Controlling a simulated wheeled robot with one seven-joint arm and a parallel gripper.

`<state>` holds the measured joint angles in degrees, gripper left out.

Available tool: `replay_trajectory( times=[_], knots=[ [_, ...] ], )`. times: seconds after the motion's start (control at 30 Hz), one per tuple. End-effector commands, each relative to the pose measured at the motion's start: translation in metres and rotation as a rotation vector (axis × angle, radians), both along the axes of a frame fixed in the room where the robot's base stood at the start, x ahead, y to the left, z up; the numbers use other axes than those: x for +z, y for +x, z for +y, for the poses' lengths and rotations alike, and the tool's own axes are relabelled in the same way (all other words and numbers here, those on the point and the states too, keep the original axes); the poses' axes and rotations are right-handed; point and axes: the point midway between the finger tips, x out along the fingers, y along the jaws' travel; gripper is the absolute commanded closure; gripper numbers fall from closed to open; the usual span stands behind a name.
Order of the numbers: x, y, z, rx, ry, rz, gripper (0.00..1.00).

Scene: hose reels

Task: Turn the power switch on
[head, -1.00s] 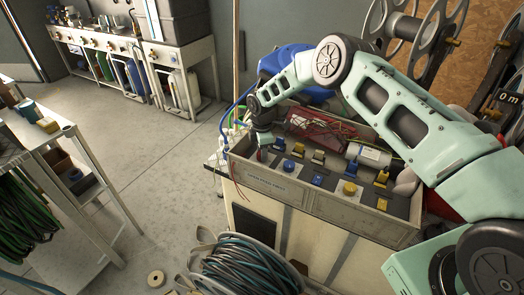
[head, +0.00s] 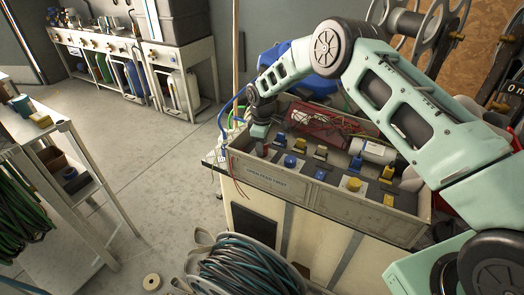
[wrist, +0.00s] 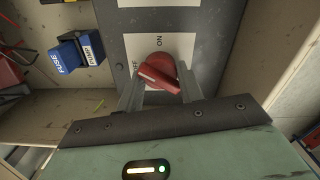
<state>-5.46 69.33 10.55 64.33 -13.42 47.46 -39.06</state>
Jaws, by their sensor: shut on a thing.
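The power switch is a red rotary knob (wrist: 160,76) on a white plate marked OFF and ON, set in a grey panel (wrist: 158,18). A pale line on its ridge slants from upper left to lower right. OFF is lettered by its left side and ON above it. My gripper (wrist: 157,92) has its grey fingers on either side of the knob and is shut on it. In the head view my gripper (head: 258,138) reaches down into the left end of the open grey box (head: 285,184); the knob is mostly hidden there.
A blue fuse block (wrist: 78,52) labelled FUSE and PUMP sits left of the panel in the wrist view. Blue and yellow fittings, a red wire tray (head: 305,123) and a pale cylinder (head: 372,151) crowd the box. A hose reel (head: 245,265) stands in front.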

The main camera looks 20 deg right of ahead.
Motion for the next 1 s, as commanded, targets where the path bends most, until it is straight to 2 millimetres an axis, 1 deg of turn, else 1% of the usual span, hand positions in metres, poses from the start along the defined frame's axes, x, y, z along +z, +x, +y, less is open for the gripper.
replay_trajectory(
  times=[0.1, 0.6, 0.8, 1.0],
  knots=[
    [-0.0025, 0.0004, 0.0, -0.111, -0.001, -0.002, 0.86],
    [-0.0007, 0.0007, -0.0004, -0.585, 0.0, -0.002, 0.86],
    [-0.0005, 0.0004, -0.0004, -0.755, -0.002, -0.001, 0.86],
    [-0.0001, 0.0003, -0.0008, -0.887, -0.002, -0.001, 0.86]
  ],
)
